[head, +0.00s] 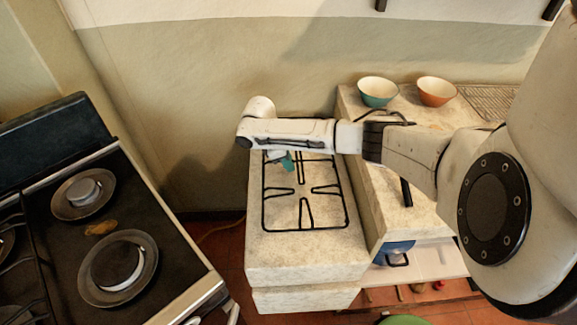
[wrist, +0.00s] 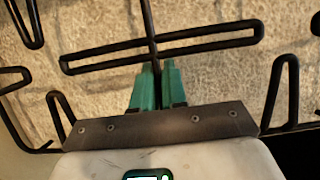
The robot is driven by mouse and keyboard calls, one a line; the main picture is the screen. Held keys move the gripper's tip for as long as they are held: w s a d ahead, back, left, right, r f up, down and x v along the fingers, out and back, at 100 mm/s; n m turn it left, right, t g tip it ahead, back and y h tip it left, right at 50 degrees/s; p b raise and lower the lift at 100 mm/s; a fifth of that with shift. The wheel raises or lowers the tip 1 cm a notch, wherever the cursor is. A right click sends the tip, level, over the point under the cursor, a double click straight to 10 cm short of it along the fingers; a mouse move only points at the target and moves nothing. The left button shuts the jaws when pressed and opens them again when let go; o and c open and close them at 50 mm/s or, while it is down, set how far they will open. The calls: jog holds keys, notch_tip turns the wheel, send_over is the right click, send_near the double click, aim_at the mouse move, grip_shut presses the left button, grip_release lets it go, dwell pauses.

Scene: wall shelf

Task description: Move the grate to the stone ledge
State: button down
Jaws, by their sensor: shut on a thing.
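The grate (head: 305,229) is a black wire frame with inward prongs. In the head view it lies flat over the top of the pale stone ledge (head: 305,258); I cannot tell if it touches the stone or hangs just above. My gripper (head: 287,162) is at its far side, partly hidden by my arm. In the wrist view the green fingers of my gripper (wrist: 153,68) are closed on a bar of the grate (wrist: 215,37), with the mottled stone behind it.
A black stove (head: 130,225) stands at the left, with a gap before the ledge. At the right, a higher stone counter (head: 425,215) holds a teal bowl (head: 378,93) and an orange bowl (head: 436,92). A blue pot (head: 393,252) is below it. The wall is behind.

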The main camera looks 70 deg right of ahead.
jog(key=shift+f, duration=0.7)
jog(key=shift+f, duration=0.1)
jog(key=c, duration=1.2)
grip_release()
jog(key=shift+o, duration=0.2)
jog(key=v, duration=1.2)
jog(key=shift+w, duration=0.1)
